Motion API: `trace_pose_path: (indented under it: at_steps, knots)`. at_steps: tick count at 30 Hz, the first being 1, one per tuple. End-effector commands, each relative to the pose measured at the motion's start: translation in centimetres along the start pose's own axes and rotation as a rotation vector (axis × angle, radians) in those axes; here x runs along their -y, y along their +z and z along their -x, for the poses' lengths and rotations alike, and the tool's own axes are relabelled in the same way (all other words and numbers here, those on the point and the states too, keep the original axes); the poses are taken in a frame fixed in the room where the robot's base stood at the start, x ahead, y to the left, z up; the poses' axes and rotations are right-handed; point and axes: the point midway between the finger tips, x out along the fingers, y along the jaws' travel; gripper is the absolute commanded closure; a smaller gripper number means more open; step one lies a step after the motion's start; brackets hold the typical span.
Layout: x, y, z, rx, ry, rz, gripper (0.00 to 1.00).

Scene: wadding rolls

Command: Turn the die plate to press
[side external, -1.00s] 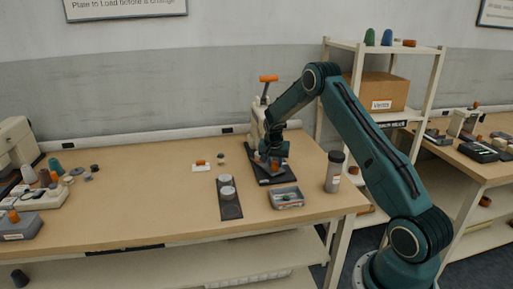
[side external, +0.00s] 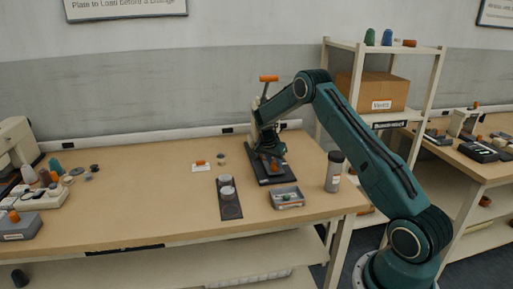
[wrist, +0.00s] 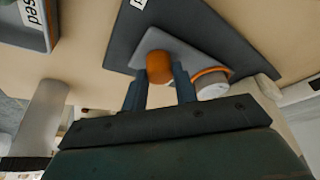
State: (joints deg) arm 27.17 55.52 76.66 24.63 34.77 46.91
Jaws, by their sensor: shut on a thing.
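The hand press has a cream body and an orange-topped lever (side external: 269,79). It stands on a dark base (side external: 278,179) near the back of the bench. The die plate (wrist: 178,46) is a grey plate with an orange knob (wrist: 159,66), lying over the dark base in the wrist view. My gripper (wrist: 159,82) is shut on the orange knob, one finger on each side. In the side view my gripper (side external: 268,150) is low at the press and hides part of it. A pale round piece with an orange rim (wrist: 212,85) sits right of the fingers.
A grey tray (side external: 287,205) and a dark strip (side external: 231,211) with pale discs lie in front of the press. A dark-capped bottle (side external: 333,175) stands at right. A white card with an orange piece (side external: 201,163) lies left.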

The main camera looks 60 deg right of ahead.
Motion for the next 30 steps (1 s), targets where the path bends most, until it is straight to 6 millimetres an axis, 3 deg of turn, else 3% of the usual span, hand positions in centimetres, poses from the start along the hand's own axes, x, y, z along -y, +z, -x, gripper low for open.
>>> trace_pose_path:
  at_steps: [11,12,15,30]
  knots:
    - [-0.01,0.01,0.01,0.000,0.002,-0.008,1.00]
    - [-0.01,0.01,0.01,0.000,0.002,-0.007,0.70]
    - [-0.01,0.01,0.01,0.000,0.002,-0.007,0.50]
    - [0.06,-0.03,0.74,-0.001,0.000,-0.005,0.50]
